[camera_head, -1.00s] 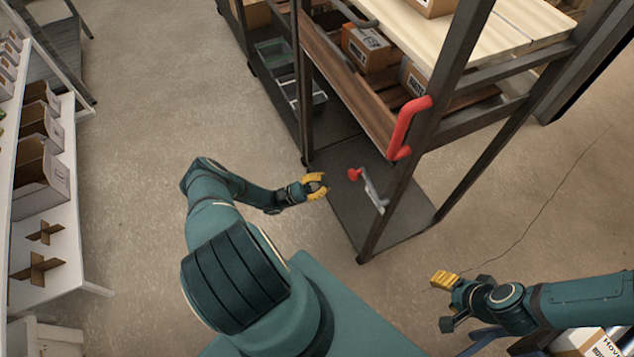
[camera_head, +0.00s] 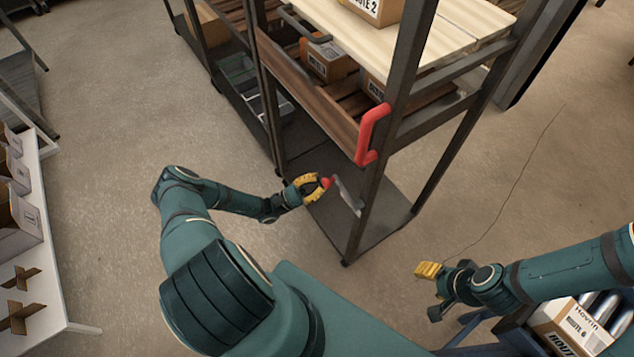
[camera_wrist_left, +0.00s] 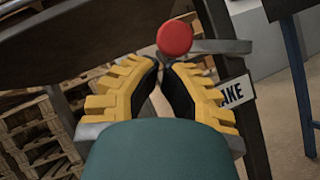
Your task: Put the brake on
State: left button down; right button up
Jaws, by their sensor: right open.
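The brake is a grey metal lever (camera_head: 347,197) with a red knob (camera_head: 326,183), low on the near post of the cart. In the left wrist view the red knob (camera_wrist_left: 175,39) sits just beyond my fingertips, and a label ending in "AKE" (camera_wrist_left: 236,91) is beside it. My left gripper (camera_head: 313,187) has its yellow fingers at the knob. In the wrist view its fingers (camera_wrist_left: 165,72) are spread, with a gap between them and the knob in front of the gap. My right gripper (camera_head: 428,270) is at the lower right, away from the cart, holding nothing visible.
The dark cart has a red handle (camera_head: 371,134), a lower deck (camera_head: 385,215), and cardboard boxes (camera_head: 327,60) on its shelves. A white shelf with cartons (camera_head: 18,220) stands at the left. A box marked "ROUTE 6" (camera_head: 568,327) lies at the lower right. The floor between is clear.

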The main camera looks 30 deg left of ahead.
pick_arm(q)
jog(key=shift+r, duration=0.1)
pick_arm(e)
jog(key=shift+r, duration=0.1)
pick_arm(q)
jog(key=shift+r+m+g+p, duration=0.3)
jog(key=shift+m+g, duration=0.1)
jog(key=shift+m, duration=0.2)
pick_arm(e)
jog(key=shift+w+r, duration=0.1)
jog(key=shift+r, duration=0.1)
pick_arm(q)
jog(key=shift+r+m+g+h, duration=0.3)
jog(key=shift+r+m+h, duration=0.05)
jog(key=shift+m+h, duration=0.15)
pick_arm(e)
jog(key=shift+r, duration=0.25)
pick_arm(q)
jog(key=s+d+r+m+g+y+p, duration=0.1)
jog(key=s+d+r+m+g+p, duration=0.2)
jog(key=d+r+m+g+p, duration=0.4)
jog(key=shift+s+d+r+m+p, duration=0.15)
jog(key=shift+d+r+m+p, duration=0.45)
jog(key=shift+r+m+p, duration=1.45)
pick_arm(e)
notch_tip(320, 180, up, 13)
jog(key=w+d+p, duration=0.1)
jog(key=d, duration=0.1)
jog(key=shift+t+p, duration=0.3)
